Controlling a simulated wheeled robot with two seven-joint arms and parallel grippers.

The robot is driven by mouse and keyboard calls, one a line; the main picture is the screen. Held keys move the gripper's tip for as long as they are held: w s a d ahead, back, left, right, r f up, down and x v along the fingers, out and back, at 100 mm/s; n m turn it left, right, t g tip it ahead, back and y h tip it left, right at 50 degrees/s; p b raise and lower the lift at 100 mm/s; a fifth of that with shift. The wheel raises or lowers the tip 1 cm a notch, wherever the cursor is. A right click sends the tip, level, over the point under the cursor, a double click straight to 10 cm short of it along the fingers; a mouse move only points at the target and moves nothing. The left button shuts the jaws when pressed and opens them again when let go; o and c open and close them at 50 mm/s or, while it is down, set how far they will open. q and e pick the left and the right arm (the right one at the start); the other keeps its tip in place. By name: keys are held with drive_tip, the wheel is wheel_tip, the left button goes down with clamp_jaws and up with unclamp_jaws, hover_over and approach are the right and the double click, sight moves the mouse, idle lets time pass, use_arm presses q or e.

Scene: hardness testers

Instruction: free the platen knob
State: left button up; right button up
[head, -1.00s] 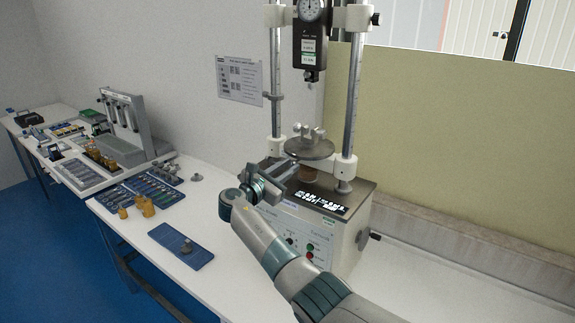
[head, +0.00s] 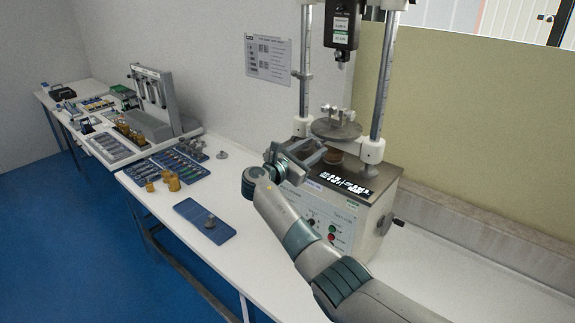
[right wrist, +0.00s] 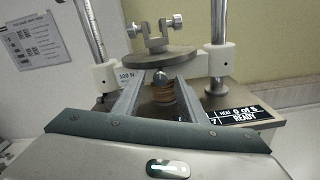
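The tester (head: 350,215) has a round metal platen (head: 336,131) with a small clamp on top; the platen also shows in the right wrist view (right wrist: 160,58). Under it is a brown ridged round part (right wrist: 163,92) with a small rounded metal knob (right wrist: 161,76) in front of it. I cannot tell which of these is the platen knob. My right gripper (head: 322,153) is at the tester's front, just below the platen. In the wrist view its two fingers (right wrist: 160,92) are apart, one each side of the knob and brown part; contact is not clear. My left gripper is out of view.
Two posts (head: 384,85) rise beside the platen, with a gauge head (head: 342,28) above. A blue tray (head: 205,220) and several brass weights (head: 172,182) lie to the left. The bench right of the tester is clear.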

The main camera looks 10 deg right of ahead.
drive_tip(key=b+v, duration=0.6)
drive_tip(key=v, duration=1)
drive_tip(key=shift+s+a, duration=0.2)
drive_tip(key=shift+f, duration=0.1)
